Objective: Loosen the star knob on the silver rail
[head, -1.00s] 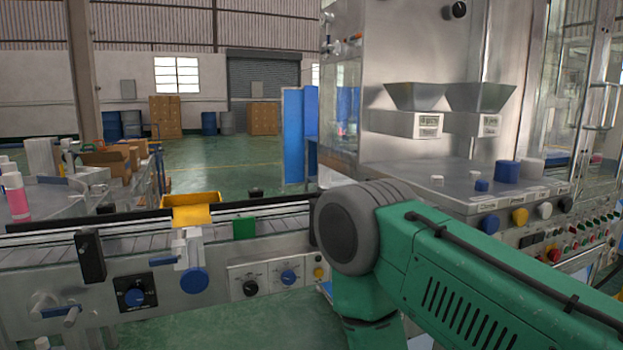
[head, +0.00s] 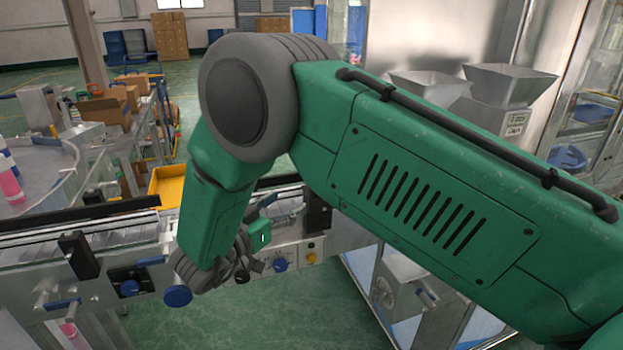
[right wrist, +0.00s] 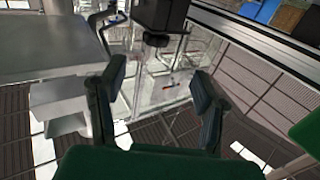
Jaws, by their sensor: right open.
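The silver rail (head: 118,226) runs along the conveyor's edge at the left and middle of the head view. I cannot make out a clear star shape on any knob. In the right wrist view a small dark knob (right wrist: 155,40) sits under a black block (right wrist: 161,13), beyond the fingers and apart from them. My right gripper (head: 238,272) is low in front of the conveyor in the head view, partly hidden by my own arm. In the right wrist view its two dark fingers (right wrist: 158,84) are spread with nothing between them. My left gripper is not in view.
A black block (head: 79,255) stands out at the left. A yellow bin (head: 168,184) is behind. My right arm covers much of the view.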

